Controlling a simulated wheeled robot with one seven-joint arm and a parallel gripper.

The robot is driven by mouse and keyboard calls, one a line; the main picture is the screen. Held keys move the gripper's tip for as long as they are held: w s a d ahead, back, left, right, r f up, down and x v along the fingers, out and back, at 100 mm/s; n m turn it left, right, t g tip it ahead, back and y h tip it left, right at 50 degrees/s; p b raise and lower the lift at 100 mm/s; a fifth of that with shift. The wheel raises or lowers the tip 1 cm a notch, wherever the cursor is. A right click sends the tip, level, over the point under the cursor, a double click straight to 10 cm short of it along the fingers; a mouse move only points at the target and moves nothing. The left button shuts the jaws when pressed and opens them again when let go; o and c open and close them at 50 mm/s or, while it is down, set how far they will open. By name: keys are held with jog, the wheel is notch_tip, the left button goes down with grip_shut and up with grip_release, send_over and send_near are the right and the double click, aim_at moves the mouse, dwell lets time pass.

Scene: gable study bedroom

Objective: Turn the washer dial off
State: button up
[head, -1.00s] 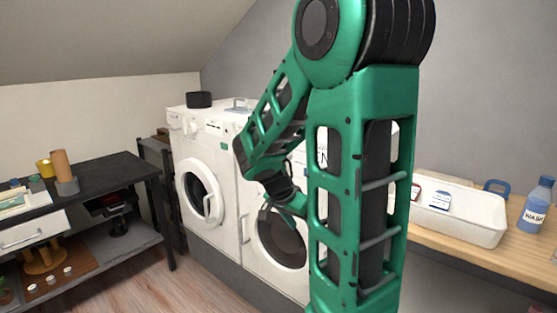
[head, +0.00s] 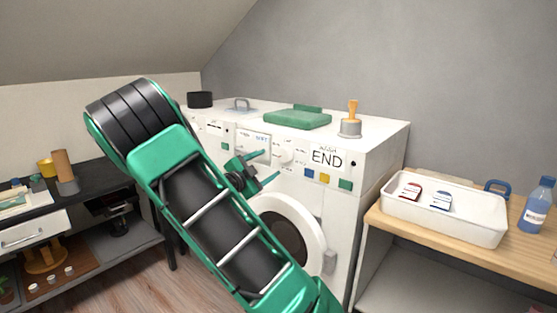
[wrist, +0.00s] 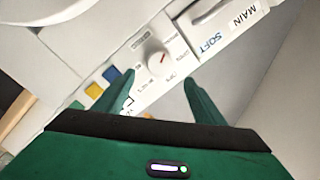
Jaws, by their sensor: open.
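The washer (head: 375,165) with the "END" sign stands at the right of two white machines. Its round white dial (head: 287,156) sits on the front panel, left of the sign. In the wrist view the dial (wrist: 158,61) shows a short red pointer line; the small print around it is too blurred to read. My gripper (head: 269,165) is open and empty in front of the panel. In the wrist view my gripper's green fingers (wrist: 159,80) are spread to either side, with the dial just beyond and between their tips. I see no contact with the dial.
A white tray (head: 480,230) is on the right bench.

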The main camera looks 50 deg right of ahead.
aim_at(283, 156)
jog(key=x, duration=0.9)
jog(key=shift+d, duration=0.4)
jog(key=shift+c, duration=0.4)
jog(key=c, duration=1)
